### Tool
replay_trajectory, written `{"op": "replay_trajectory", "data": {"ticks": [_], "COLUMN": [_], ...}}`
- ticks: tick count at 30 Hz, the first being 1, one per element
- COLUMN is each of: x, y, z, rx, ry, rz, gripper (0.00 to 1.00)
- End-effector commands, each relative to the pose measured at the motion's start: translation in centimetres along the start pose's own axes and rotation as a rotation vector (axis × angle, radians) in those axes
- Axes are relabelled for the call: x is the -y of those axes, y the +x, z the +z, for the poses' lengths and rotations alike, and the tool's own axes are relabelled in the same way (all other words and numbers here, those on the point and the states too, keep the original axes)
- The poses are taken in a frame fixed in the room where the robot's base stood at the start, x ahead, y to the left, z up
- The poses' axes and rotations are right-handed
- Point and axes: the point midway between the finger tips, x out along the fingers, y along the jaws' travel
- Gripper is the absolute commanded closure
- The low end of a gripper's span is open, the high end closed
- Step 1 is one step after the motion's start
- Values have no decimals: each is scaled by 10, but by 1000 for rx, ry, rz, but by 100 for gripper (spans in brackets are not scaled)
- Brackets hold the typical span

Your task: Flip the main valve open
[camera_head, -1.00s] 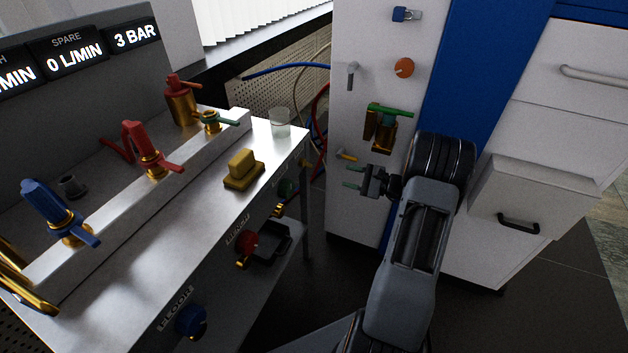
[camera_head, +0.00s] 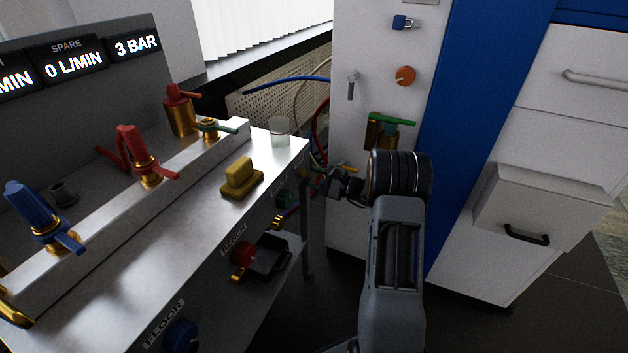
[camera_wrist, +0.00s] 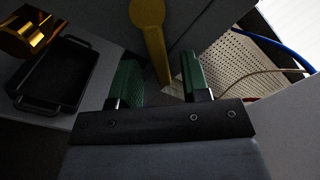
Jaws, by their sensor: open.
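In the wrist view the yellow lever (camera_wrist: 157,52) has a round end and a long flat arm that runs down between my green finger pads. My gripper (camera_wrist: 160,78) is open, with one finger on each side of the lever's lower part; I cannot tell if either touches it. In the head view my gripper (camera_head: 314,180) points left. A brass valve with a green handle (camera_head: 391,119) is on the cabinet above it. No label shows which one is the main valve.
The bench (camera_head: 205,215) at left carries blue, red and green-handled taps, a yellow block (camera_head: 240,180) and a clear cup (camera_head: 279,131). A black tray (camera_wrist: 62,74) lies left in the wrist view. Hoses (camera_head: 290,80) hang behind. A drawer (camera_head: 540,205) stands out at right.

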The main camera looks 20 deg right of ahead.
Motion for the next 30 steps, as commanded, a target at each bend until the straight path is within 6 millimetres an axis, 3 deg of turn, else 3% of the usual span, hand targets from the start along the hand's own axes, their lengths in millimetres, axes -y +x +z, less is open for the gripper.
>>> {"op": "replay_trajectory", "data": {"ticks": [11, 25, 30], "x": [0, 0, 0], "y": [5, 4, 4], "z": [0, 0, 0], "rx": [0, 0, 0], "ry": [0, 0, 0], "rz": [0, 0, 1], "gripper": [57, 100, 100]}}
